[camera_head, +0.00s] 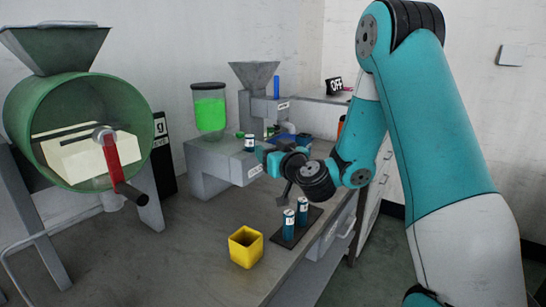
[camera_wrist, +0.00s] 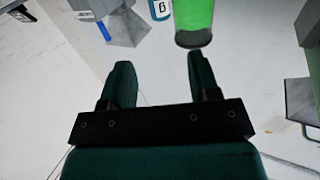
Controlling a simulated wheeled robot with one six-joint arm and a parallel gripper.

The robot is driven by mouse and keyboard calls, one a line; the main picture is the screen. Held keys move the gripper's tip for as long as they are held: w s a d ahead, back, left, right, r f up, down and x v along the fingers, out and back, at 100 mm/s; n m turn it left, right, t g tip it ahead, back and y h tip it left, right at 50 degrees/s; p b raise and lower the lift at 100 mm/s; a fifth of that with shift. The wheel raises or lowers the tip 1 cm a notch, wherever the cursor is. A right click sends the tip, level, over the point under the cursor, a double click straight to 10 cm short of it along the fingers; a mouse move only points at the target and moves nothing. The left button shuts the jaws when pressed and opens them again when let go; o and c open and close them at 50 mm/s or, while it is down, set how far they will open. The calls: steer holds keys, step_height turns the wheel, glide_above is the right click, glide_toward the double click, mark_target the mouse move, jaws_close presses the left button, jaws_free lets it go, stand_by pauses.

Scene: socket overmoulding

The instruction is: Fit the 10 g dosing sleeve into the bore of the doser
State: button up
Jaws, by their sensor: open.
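My gripper (camera_head: 265,156) is open and empty beside the right end of a grey machine block (camera_head: 207,160); its two spread fingers also show in the wrist view (camera_wrist: 162,66). A blue sleeve with a white label (camera_head: 249,144) stands on top of this block, just behind my gripper. A labelled sleeve also shows beyond the fingers in the wrist view (camera_wrist: 160,8), apart from them, partly cut off. Two more blue sleeves, one nearer (camera_head: 289,224) and one farther (camera_head: 302,211), stand upright on a dark holder (camera_head: 311,224). I cannot read which is 10 g, and no bore is visible.
A green-filled jar (camera_head: 209,112) stands over the grey block. A hopper machine (camera_head: 254,76) is behind it. A yellow open box (camera_head: 245,247) sits at the table front. A green drum with a red crank (camera_head: 112,160) is at left. The table between drum and box is clear.

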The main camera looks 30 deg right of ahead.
steer(key=s+a+r+n+g+y, duration=0.1)
steer(key=s+a+n+g+y, duration=0.35)
steer(key=a, duration=0.55)
steer(key=s+a+r+n+g+y, duration=0.1)
steer(key=s+a+n+g+y, duration=0.3)
steer(key=a, duration=0.7)
steer(key=s+f+g+h, duration=0.1)
steer(key=s+g, duration=0.3)
steer(key=s, duration=0.7)
steer(key=s+a+f+g+h, duration=0.1)
steer(key=s+g, duration=0.4)
steer(key=s, duration=0.7)
steer(key=shift+s+a+f+m+h, duration=0.15)
steer(key=shift+s+a+m+h, duration=0.15)
steer(key=shift+h, duration=0.25)
steer(key=shift+g, duration=0.25)
